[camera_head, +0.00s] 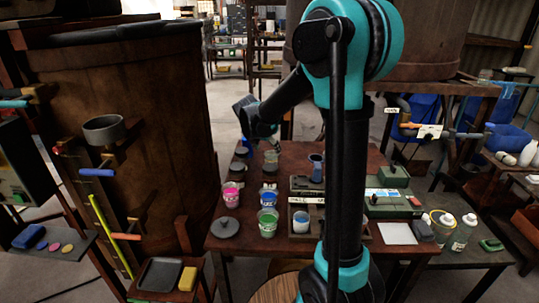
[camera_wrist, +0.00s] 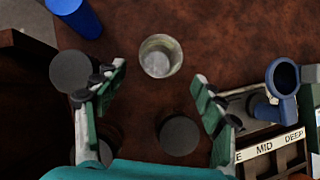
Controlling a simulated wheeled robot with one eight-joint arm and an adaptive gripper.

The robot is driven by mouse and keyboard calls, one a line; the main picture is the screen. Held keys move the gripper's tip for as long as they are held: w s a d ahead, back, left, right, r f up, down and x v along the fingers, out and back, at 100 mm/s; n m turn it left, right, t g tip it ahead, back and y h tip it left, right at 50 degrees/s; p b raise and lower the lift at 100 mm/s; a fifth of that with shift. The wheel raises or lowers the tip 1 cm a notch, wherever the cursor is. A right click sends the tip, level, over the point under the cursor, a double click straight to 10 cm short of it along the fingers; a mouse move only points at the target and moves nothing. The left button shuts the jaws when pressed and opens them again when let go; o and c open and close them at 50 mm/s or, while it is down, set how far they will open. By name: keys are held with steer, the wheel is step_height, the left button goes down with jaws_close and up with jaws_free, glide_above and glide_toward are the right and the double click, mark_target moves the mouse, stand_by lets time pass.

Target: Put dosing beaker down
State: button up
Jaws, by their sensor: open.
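A clear, open-topped beaker (camera_wrist: 160,57), which looks like the dosing beaker, stands upright on the dark red-brown table in the wrist view. It also shows small in the head view (camera_head: 271,158), below the end of my arm. My gripper (camera_wrist: 159,76) is open, with one green-padded finger on each side and nothing gripped. The beaker is just beyond the fingertips in the wrist view, with visible gaps to both fingers. In the head view my gripper's fingers are too small and dark to make out.
A blue-grey handled cup (camera_wrist: 283,78) stands to the right by a rack labelled MID and DEEP. Dark round lids (camera_wrist: 180,135) lie around my fingers. A blue cylinder (camera_wrist: 78,15) is at upper left. Pink (camera_head: 232,194), blue and green cups stand nearer. A large vat (camera_head: 130,120) is left.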

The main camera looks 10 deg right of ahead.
steer(key=shift+v, duration=1.8)
